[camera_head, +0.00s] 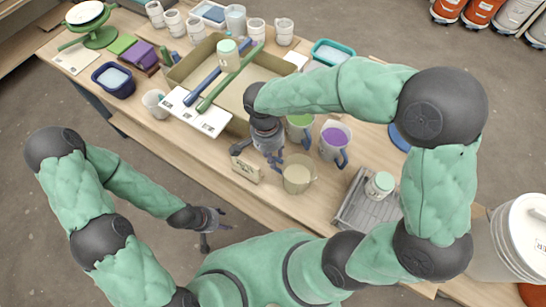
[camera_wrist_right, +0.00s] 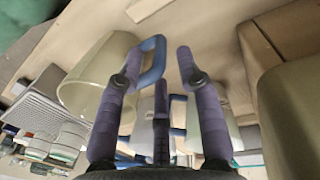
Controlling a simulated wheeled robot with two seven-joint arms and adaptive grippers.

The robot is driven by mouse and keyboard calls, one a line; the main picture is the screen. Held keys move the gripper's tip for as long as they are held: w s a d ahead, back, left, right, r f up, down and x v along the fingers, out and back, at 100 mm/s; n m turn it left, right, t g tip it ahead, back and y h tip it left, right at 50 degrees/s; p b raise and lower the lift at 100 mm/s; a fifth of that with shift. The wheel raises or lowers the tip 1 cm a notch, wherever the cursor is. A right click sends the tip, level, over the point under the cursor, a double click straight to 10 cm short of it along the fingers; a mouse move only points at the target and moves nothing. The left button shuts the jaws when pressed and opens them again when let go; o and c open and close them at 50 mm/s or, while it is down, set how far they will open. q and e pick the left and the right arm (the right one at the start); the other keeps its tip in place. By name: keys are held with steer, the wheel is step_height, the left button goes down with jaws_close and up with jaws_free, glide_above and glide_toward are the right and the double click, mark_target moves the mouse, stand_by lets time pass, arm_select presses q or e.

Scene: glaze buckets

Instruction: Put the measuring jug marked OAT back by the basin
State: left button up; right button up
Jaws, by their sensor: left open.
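A beige jug (camera_head: 298,179), which may be the OAT one, stands near the table's front edge; I cannot read any marking on it. It also shows in the right wrist view (camera_wrist_right: 88,82), with its blue handle (camera_wrist_right: 158,58). My right gripper (camera_head: 266,158) is low beside the jug, its fingers spread. In the wrist view the handle is between the fingertips, close to the left finger; I cannot tell if they touch. A large beige basin (camera_head: 182,78) is behind, partly hidden by my arm. My left gripper (camera_head: 214,222) is open and empty, off the table's front side.
A grey ribbed tray (camera_head: 362,208) with a lidded jar (camera_head: 380,184) is at right. A white board (camera_head: 202,117) lies across the basin's front.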

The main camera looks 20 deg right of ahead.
step_height(320, 180, up, 8)
steer(key=p, duration=0.2)
steer(key=shift+w+a+r, duration=0.2)
steer(key=shift+w+a, duration=0.1)
steer(key=shift+w, duration=0.1)
